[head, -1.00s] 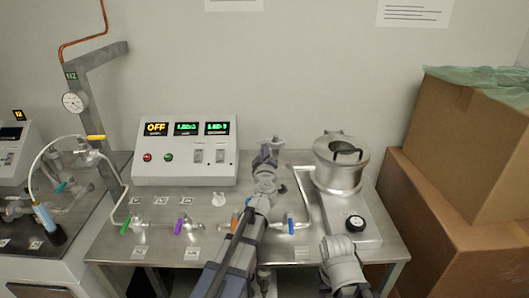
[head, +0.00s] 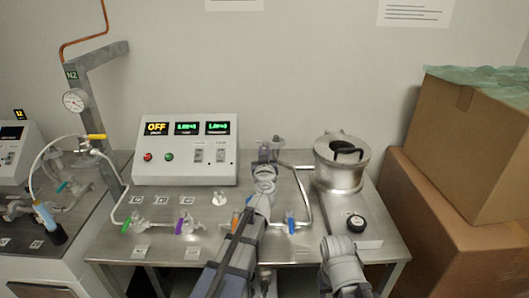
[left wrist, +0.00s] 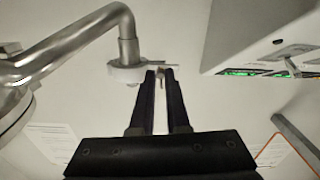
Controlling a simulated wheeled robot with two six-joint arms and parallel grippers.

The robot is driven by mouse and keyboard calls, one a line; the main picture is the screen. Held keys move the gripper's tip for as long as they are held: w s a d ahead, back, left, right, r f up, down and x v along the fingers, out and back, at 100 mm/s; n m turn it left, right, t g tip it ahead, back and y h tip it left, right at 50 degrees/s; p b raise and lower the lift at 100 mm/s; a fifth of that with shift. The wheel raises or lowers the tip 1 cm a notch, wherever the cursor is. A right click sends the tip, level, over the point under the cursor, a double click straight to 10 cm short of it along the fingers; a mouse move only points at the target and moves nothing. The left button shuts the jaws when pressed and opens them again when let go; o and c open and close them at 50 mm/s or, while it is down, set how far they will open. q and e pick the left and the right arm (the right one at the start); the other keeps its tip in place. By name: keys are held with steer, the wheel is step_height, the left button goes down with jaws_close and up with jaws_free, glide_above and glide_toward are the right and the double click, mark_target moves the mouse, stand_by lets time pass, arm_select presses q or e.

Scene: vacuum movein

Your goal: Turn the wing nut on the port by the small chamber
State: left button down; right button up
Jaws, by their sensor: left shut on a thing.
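The small chamber (head: 341,174) is a steel cylinder with a black-handled lid, right of centre on the bench. Its pipe (head: 304,192) bends over the bench. In the left wrist view, a steel pipe (left wrist: 85,35) bends down into a pale round clamp on the port (left wrist: 126,72). The wing nut (left wrist: 161,70) is a small, thin part at the clamp's right side, mostly hidden by the fingers. My left gripper (head: 270,146) reaches to the port behind the bench's middle; in the wrist view its dark fingers (left wrist: 160,76) are closed around the wing nut.
A control box (head: 185,150) stands behind left, reading OFF. Coloured valves (head: 187,226) and pipes cover the bench (head: 165,258) front left. Cardboard boxes (head: 470,150) are stacked at the right. A black knob (head: 356,223) sits before the chamber.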

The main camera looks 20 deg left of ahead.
arm_select(q)
steer(key=shift+m, duration=0.3)
stand_by(0.4)
steer(key=c, duration=1.2)
jaws_free()
steer(key=shift+s, duration=0.1)
steer(key=v, duration=0.7)
steer(key=shift+s+d, duration=0.1)
steer(key=shift+s, duration=0.2)
